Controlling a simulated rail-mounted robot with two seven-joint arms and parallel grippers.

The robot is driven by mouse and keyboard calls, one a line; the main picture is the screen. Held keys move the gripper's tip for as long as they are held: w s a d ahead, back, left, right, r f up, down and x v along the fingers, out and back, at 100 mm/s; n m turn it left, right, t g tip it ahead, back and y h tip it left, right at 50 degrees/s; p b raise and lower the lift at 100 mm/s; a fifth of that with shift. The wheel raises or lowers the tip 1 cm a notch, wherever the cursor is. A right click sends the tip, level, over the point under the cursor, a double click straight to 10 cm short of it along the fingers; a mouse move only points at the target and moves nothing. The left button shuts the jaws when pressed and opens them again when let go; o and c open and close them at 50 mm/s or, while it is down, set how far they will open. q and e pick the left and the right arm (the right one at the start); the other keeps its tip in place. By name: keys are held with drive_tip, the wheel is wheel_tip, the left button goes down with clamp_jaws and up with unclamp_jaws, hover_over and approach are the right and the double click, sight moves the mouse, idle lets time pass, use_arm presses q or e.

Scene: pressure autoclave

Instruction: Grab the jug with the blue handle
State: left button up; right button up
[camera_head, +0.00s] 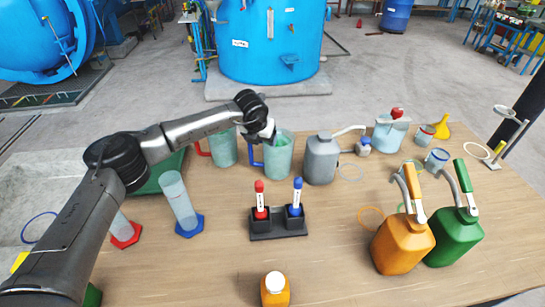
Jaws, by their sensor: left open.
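The jug with the blue handle (280,160) is a translucent teal jug standing upright on the wooden table. Its blue handle (253,157) is on its left side. My left gripper (266,139) is open at the upper left of this jug, in front of part of its rim. The fingers are small in view, and I cannot tell whether they touch the jug. A similar jug with a red handle (224,150) stands just to its left, partly behind my arm. My right gripper is not in view.
A grey canister (321,160) stands close to the right of the blue-handled jug. A black holder (278,223) with red and blue markers is in front. Tilted cylinders (178,200) are at left. Orange (403,243) and green (455,237) canisters are at right.

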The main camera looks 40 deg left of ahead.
use_arm(q)
drive_tip(key=shift+c, duration=0.4)
clamp_jaws()
